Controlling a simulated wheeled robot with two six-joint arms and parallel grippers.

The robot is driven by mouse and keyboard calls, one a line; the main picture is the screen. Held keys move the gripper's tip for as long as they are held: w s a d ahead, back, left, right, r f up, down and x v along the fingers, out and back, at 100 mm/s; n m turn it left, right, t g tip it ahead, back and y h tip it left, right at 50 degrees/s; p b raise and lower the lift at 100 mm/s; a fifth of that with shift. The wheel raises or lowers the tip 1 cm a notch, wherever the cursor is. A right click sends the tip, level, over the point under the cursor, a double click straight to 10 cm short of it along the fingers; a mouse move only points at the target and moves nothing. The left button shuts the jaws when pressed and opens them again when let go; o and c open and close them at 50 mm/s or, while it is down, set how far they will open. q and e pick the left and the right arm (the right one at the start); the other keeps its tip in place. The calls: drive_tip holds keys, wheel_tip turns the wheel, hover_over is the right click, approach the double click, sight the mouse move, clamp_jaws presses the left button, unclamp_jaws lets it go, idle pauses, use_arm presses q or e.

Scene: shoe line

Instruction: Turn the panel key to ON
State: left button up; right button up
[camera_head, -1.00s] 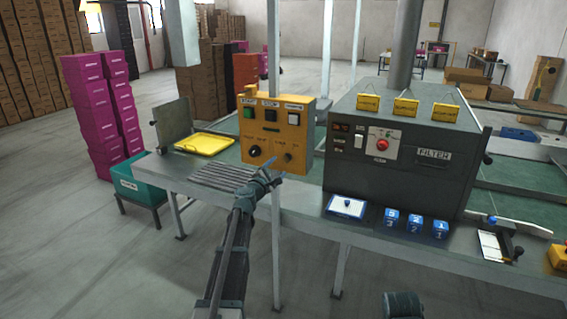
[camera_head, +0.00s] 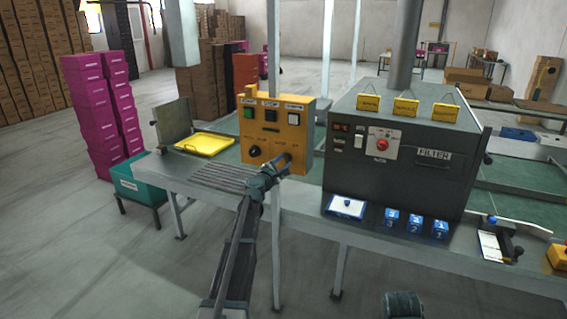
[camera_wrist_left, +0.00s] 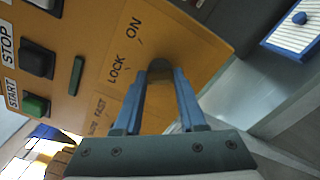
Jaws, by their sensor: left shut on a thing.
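The yellow control panel (camera_head: 297,130) stands at the left part of the bench, with a dark selector knob (camera_head: 254,151) low on its face. It fills much of the left wrist view (camera_wrist_left: 92,62), where the printed words LOCK and ON show beside the key (camera_wrist_left: 160,69). My left gripper (camera_head: 284,162) is at the panel's lower right. In the left wrist view its blue fingers (camera_wrist_left: 161,82) are shut on the key, a dark rounded piece at the panel face. Fingers hide part of it; which mark it points to I cannot tell.
A dark filter machine (camera_head: 343,181) with a red button stands right of the panel. A yellow tray (camera_head: 205,138) lies to its left. A white-and-blue pad (camera_head: 346,212) and blue blocks (camera_head: 414,225) are at the bench front.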

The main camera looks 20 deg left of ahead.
use_arm(q)
drive_tip(key=shift+m, duration=0.3)
clamp_jaws()
drive_tip(key=m, duration=1.3)
drive_tip(key=shift+m, duration=0.3)
drive_tip(key=o, duration=1.1)
unclamp_jaws()
